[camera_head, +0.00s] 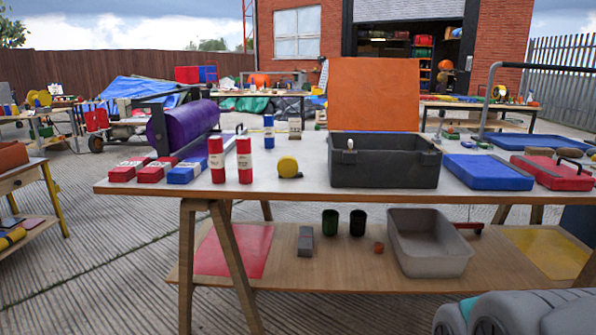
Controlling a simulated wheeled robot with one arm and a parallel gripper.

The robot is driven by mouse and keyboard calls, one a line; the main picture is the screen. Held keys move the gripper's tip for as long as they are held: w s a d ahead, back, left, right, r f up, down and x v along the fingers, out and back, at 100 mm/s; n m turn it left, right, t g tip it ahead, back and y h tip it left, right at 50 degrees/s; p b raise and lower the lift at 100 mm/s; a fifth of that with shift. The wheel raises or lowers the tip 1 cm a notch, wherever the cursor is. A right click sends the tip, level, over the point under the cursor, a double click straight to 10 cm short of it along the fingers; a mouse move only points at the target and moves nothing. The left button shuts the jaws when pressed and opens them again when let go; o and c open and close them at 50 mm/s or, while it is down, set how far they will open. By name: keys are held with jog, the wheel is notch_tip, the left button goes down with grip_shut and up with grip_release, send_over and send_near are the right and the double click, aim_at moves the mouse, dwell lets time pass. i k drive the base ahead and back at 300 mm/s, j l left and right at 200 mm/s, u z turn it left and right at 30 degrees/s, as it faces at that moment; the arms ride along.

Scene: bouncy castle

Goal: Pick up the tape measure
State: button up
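The tape measure (287,167) is a small rounded yellow thing with a dark part at its lower right. It stands on the white top of the trestle table (310,200), near the front edge and left of the middle. Nothing covers it. Two red cylinders with white labels stand to its left, and a black toolbox stands to its right, each apart from it.
The nearest red cylinder (245,160) and the open toolbox (385,170) with its orange lid flank the tape measure. Red and blue boxes (187,171) lie at the left end. Blue and red cases lie at the right. The lower shelf holds a grey bin (430,245) and cups.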

aim_at(288, 166)
jog(key=i+j, duration=0.1)
jog(key=j, duration=0.6)
jog(key=i+j, duration=0.1)
jog(key=j, duration=0.65)
jog(key=i+j+z, duration=0.1)
jog(key=j, duration=0.6)
